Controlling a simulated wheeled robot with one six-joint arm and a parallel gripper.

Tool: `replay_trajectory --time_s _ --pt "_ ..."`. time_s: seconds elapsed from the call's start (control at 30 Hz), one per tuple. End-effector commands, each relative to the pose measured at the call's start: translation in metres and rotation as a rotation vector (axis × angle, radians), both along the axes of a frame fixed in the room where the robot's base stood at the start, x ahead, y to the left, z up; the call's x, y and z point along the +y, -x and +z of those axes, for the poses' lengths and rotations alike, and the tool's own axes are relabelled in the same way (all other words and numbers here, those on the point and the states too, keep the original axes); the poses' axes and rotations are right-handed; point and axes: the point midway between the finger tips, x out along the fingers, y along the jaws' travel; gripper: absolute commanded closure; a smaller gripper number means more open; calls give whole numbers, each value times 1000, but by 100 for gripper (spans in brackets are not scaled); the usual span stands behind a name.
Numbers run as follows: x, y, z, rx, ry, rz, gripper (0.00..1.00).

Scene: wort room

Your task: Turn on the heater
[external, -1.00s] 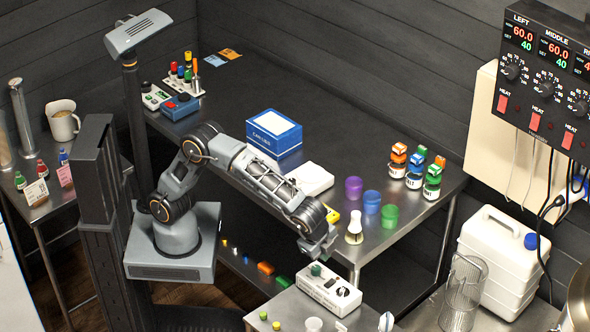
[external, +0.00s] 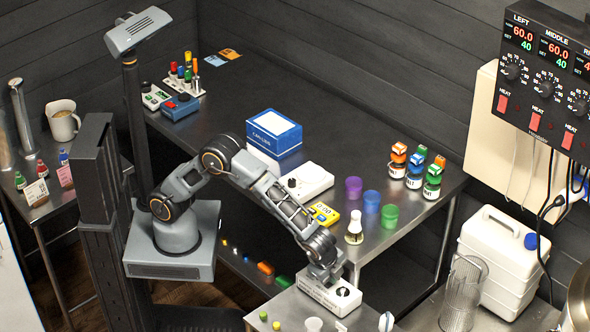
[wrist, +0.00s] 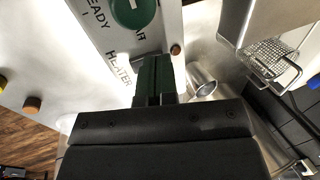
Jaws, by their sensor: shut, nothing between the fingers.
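A white control box (external: 325,298) with a dark dial (external: 343,291) sits on the front steel bench in the external view. In the wrist view its panel (wrist: 97,28) carries a green knob (wrist: 132,10) and lettering that includes "HEATER" beside my fingers. My gripper (external: 322,282) points down over the left part of this box and hides the knob in the external view. In the wrist view the dark fingers of my gripper (wrist: 156,62) are together and empty, just below the green knob. Whether they touch the panel cannot be told.
A wall controller (external: 545,75) with red HEAT switches hangs at upper right. A white jerrycan (external: 498,260) and wire basket (external: 463,290) stand at right. A metal cup (wrist: 202,80) shows near my fingers.

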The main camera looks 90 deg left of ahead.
Motion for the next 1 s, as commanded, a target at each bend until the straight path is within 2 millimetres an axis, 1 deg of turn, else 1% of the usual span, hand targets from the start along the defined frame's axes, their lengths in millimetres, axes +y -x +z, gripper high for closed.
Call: replay_trajectory --time_s 0.37,0.43,0.67,1.0 --pt "2 -1 0 18 15 3 100" --pt "3 -2 -2 44 39 2 100" --pt "1 -1 -5 40 36 0 100" --pt "-6 6 -5 43 36 -3 100"
